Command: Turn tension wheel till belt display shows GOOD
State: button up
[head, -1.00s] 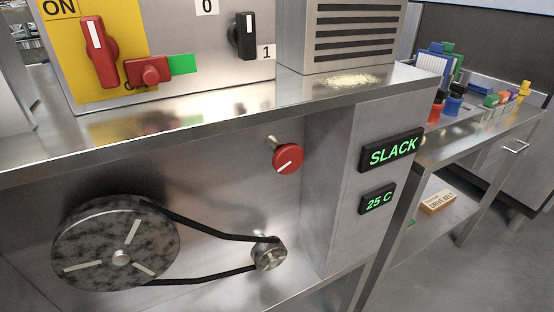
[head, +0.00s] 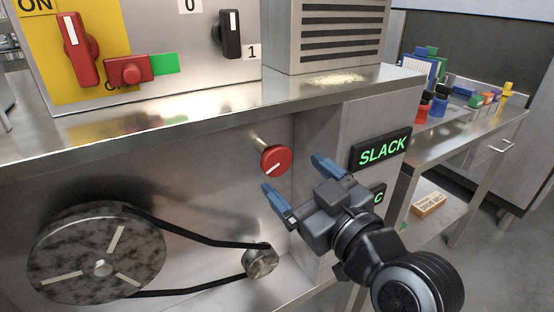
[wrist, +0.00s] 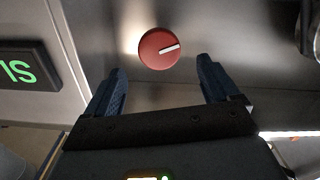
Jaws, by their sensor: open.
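The red tension wheel (head: 276,160) with a white pointer line sits on a short shaft on the machine's recessed panel. It also shows in the wrist view (wrist: 159,48), ahead of and between my fingertips. My gripper (head: 297,178) is open and empty, its blue fingers short of the wheel and apart from it, to its lower right in the head view. The belt display (head: 381,150) reads SLACK in green. The black belt (head: 190,232) runs from the large drum (head: 60,265) to the small pulley (head: 261,261).
A second display (head: 378,197) is mostly hidden by my gripper. The metal ledge (head: 200,115) overhangs the panel. A red lever switch (head: 80,50) and a black switch (head: 231,35) are above. A drive belt box (head: 429,204) lies on the side table's lower shelf.

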aim_at(278, 161)
jog(key=x, duration=0.7)
jog(key=shift+p, duration=0.3)
jog(key=c, duration=1)
jog(key=shift+m, duration=0.4)
